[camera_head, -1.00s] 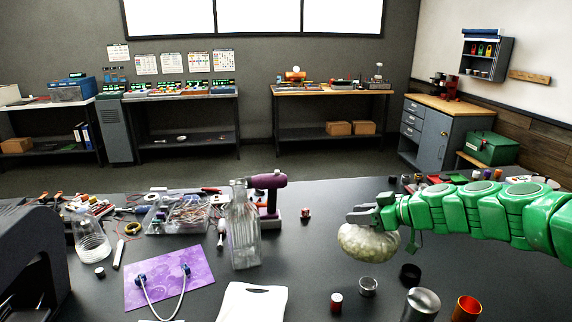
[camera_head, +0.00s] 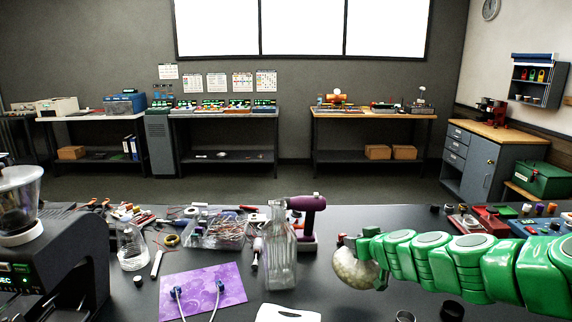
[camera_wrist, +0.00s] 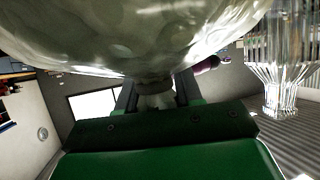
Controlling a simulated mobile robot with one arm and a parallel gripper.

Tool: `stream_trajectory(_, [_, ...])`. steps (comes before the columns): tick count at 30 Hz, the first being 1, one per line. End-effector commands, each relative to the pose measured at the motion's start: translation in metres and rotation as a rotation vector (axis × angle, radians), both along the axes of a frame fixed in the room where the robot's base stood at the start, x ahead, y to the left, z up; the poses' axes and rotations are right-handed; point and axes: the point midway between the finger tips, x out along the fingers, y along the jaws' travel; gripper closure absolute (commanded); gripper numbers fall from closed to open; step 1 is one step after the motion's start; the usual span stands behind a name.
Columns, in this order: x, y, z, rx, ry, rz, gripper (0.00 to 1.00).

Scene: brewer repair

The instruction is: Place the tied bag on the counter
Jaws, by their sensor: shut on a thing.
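The tied bag (camera_head: 354,270) is a pale, rounded, translucent bag hanging at the end of my green arm in the head view. My gripper (camera_head: 364,240) is shut on its top and holds it over the dark counter (camera_head: 330,300). I cannot tell from the head view how far its underside is above the surface. In the wrist view the bag (camera_wrist: 150,35) fills the upper part, and its gathered neck (camera_wrist: 155,95) sits between the fingers (camera_wrist: 155,100).
A clear glass bottle (camera_head: 281,255) stands left of the bag, with a purple tool (camera_head: 308,210) behind it. A purple mat (camera_head: 205,288) with a cable lies further left. A black brewer (camera_head: 60,255) is at far left. Dark cups (camera_head: 452,311) stand at the front right.

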Motion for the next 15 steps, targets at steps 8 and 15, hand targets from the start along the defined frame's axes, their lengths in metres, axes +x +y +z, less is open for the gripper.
stream_trajectory(8, [0.007, 0.025, -0.016, 0.000, 0.001, -0.144, 1.00])
stream_trajectory(15, [0.004, 0.041, -0.026, -0.001, 0.000, -0.255, 1.00])
